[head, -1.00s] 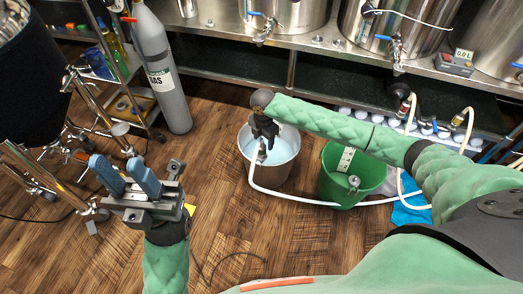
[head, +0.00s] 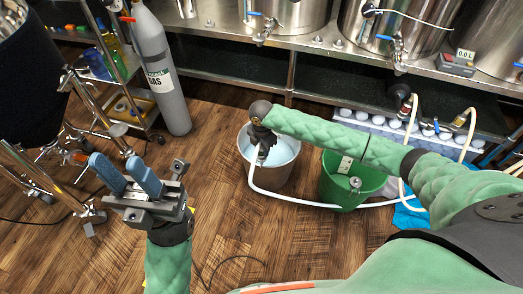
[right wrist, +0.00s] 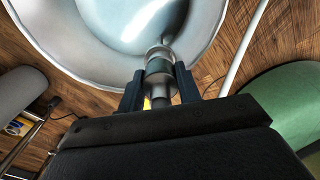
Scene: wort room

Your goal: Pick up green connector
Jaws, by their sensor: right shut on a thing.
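The green connector (right wrist: 160,66) is a short metal cylinder with a dull green band, seen in the right wrist view. My right gripper (right wrist: 159,84) is shut on it, one dark finger on each side. In the head view my right gripper (head: 262,138) hangs over the near part of a white bucket (head: 276,178) holding pale blue liquid. The connector is mostly hidden there, below the fingers, with the white hose (head: 252,182) running down from it outside the bucket. My left gripper (head: 126,178) is open and empty over the floor, its blue fingers apart.
A green bucket (head: 334,189) stands right of the white one, with another metal fitting (head: 355,184) at it. A grey gas cylinder (head: 161,75) and metal stand legs (head: 62,190) are at left. Steel tanks (head: 395,25) line the back. The near middle floor is clear.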

